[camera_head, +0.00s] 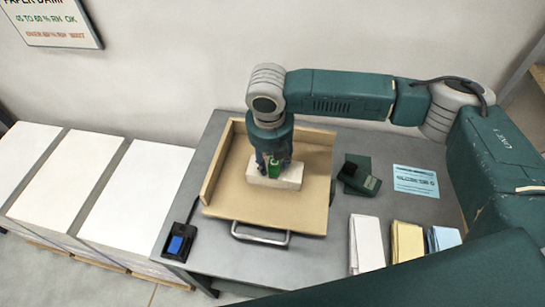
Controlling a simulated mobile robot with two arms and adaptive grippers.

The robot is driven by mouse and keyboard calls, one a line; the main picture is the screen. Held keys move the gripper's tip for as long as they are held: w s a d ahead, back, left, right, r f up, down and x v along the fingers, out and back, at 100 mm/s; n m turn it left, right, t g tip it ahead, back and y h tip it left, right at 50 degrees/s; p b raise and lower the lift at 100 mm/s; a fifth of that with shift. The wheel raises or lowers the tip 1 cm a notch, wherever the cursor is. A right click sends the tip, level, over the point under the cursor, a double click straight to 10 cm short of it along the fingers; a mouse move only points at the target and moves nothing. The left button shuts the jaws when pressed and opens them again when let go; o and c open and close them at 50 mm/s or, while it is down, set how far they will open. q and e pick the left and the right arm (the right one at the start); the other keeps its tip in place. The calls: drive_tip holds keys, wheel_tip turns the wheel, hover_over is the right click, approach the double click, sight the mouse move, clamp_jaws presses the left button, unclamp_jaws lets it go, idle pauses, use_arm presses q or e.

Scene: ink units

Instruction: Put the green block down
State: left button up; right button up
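My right gripper (274,163) points straight down over the middle of a wooden tray (218,201). Directly below and around the fingertips lies a pale cream-white block or pad (290,181) on the tray. I cannot tell whether the green block touches the pale piece. The gripper hides part of both. My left gripper is not in view.
The tray has raised walls at left and back and a metal handle (261,237) in front. On the grey table (335,255) are a dark green device (361,175), a blue card (416,181), folded cloths (407,241) and a blue-screened gadget (178,244). White stacks (136,195) stand left.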

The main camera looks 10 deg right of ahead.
sight(271, 164)
drive_tip(key=shift+r, duration=0.1)
drive_tip(key=r, duration=0.4)
drive_tip(key=s+r+b, duration=0.1)
drive_tip(key=r, duration=0.3)
drive_tip(key=r+b, duration=0.1)
drive_tip(key=r, duration=0.3)
drive_tip(key=shift+s+a, duration=0.35)
drive_tip(key=shift+a, duration=0.05)
drive_tip(key=shift+f, duration=0.1)
